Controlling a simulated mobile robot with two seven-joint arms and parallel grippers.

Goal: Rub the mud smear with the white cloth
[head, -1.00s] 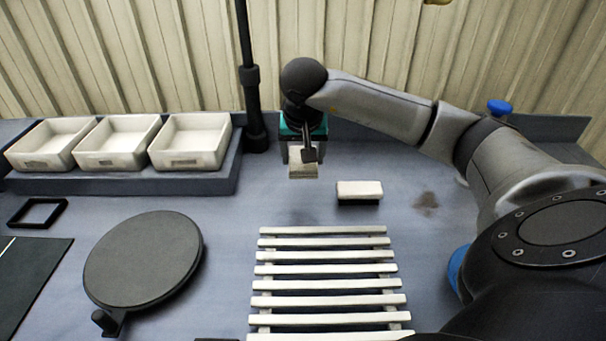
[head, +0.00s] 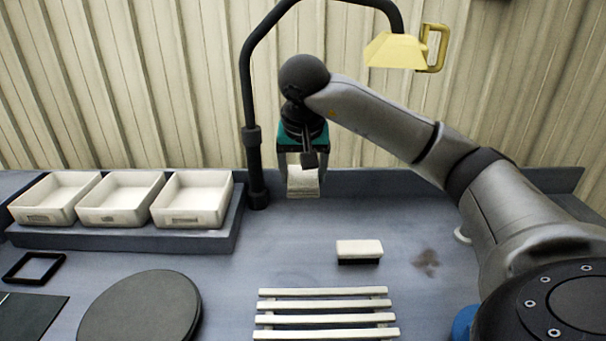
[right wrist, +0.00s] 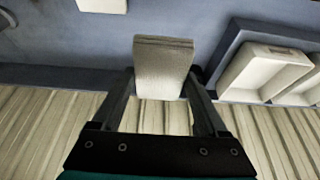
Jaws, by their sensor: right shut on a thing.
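The white cloth (head: 303,182), a folded off-white pad, hangs from my right gripper (head: 302,166) at the back of the counter. The right gripper is shut on it and holds it above the counter. In the right wrist view the cloth (right wrist: 163,65) sits between the two fingers (right wrist: 160,88). The mud smear (head: 427,262) is a brown patch on the counter, to the right of and nearer than the cloth, which is well apart from it. My left gripper is not in view.
A white-topped brush (head: 360,249) with dark bristles stands between cloth and smear. White crates (head: 190,218) sit on a ledge at left. A black lamp post (head: 253,160) rises just left of the gripper. A slatted rack (head: 325,306) and round dark plate (head: 145,312) lie in front.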

